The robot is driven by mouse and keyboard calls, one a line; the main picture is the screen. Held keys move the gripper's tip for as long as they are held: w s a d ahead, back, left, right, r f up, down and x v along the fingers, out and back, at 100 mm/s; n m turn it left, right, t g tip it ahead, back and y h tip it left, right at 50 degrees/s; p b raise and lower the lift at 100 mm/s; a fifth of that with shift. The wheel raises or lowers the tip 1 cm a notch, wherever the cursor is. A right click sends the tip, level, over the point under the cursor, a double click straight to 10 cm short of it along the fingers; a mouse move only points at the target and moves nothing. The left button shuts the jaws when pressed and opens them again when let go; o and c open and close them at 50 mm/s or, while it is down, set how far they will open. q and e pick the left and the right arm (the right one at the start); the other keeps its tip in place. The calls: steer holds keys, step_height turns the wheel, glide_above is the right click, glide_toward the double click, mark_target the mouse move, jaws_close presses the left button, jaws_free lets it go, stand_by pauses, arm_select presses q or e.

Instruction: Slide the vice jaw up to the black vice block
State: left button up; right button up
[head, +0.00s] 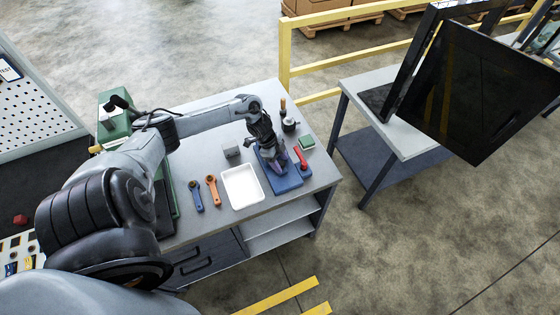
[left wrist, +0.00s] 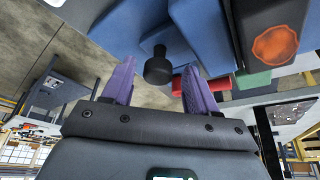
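The blue vice (head: 285,184) sits on the right part of the grey trolley top, partly hidden by my left gripper. My left gripper (head: 274,160) is above it, fingers pointing down. In the left wrist view, the two purple fingers of my left gripper (left wrist: 157,88) are apart. A black round knob (left wrist: 158,66) on the blue vice parts (left wrist: 195,35) shows between and beyond them; I cannot tell contact. A black block (left wrist: 268,30) with an orange patch stands at the upper right of that view. Which blue part is the jaw is unclear. My right gripper is not in view.
A white tray (head: 242,187), an orange tool (head: 212,190) and a blue tool (head: 195,195) lie left of the vice. A grey cube (head: 231,151), a red-handled item (head: 300,158), a green block (head: 307,142) and a dark cup (head: 289,125) are nearby.

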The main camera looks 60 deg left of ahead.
arm_select(q)
steer(key=v, duration=1)
steer(key=shift+r+p, duration=0.3)
steer(key=shift+r, duration=0.05)
steer(key=shift+s+a, duration=0.15)
